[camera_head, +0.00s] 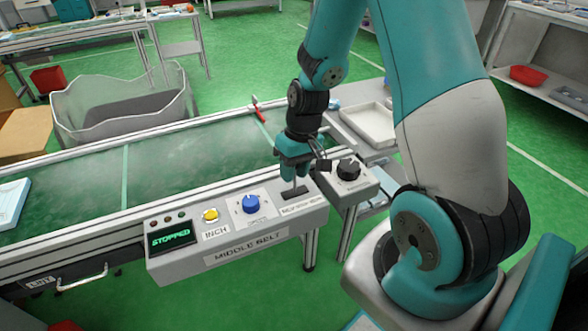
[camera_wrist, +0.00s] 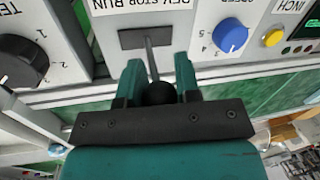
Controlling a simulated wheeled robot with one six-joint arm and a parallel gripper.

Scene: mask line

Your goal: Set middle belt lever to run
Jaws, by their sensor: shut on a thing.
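The middle belt panel (camera_head: 240,244) is a grey box with a "MIDDLE BELT" label along its front. Its lever (camera_wrist: 151,58) is a thin metal shaft with a black ball knob (camera_wrist: 160,93), rising from a dark slot plate (camera_wrist: 130,40). The shaft stands near the middle of the slot. A "REV STOP RUN" label (camera_wrist: 130,4) lies beside the slot. My gripper (camera_wrist: 159,75) has its two teal fingers shut on the knob; it also shows in the head view (camera_head: 294,172) above the panel's right end. The panel display (camera_head: 171,239) reads "STOPPED".
A blue dial (camera_head: 251,204) and a yellow INCH button (camera_head: 210,215) sit left of the lever. A separate box with a black dial (camera_head: 348,169) stands close on the right.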

